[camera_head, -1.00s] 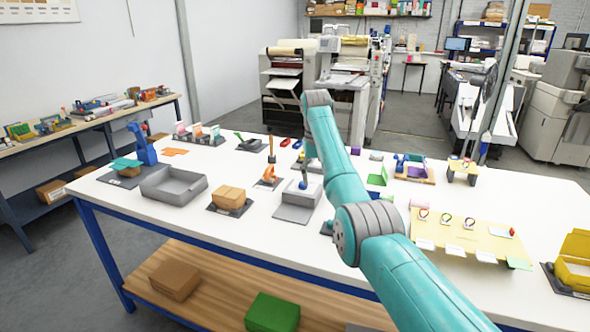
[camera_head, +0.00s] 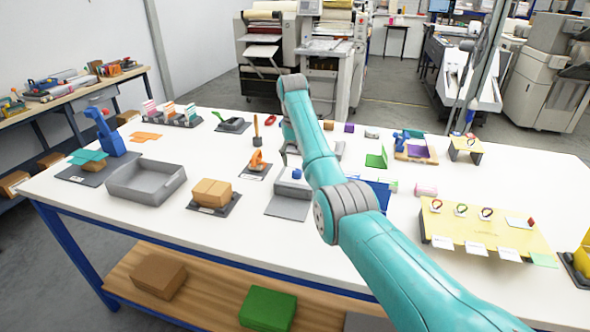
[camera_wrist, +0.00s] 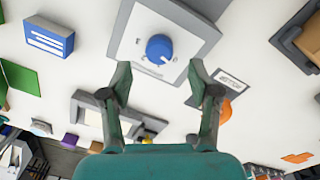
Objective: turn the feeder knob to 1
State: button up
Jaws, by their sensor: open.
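The feeder knob is a round blue knob (camera_wrist: 160,48) on a grey-and-white feeder (camera_wrist: 125,47) in the wrist view. A small white mark shows at the knob's lower right edge. In the head view the knob (camera_head: 296,174) is a small blue spot on the feeder (camera_head: 288,206), partly behind my arm. My gripper (camera_wrist: 160,70) is open and empty. Its fingertips lie to either side below the knob in the wrist view, apart from it. I cannot read any numbers around the knob.
An orange object (camera_head: 257,161) on a dark pad stands left of the feeder. A cardboard box (camera_head: 211,192) and a grey tray (camera_head: 146,184) are further left. A blue block (camera_wrist: 49,37) shows in the wrist view. A yellow stand (camera_head: 480,228) is on the right.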

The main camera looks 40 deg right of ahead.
aim_at(297, 171)
jog(key=shift+d+f, duration=0.1)
jog(key=shift+f, duration=2.3)
jog(key=c, duration=1.2)
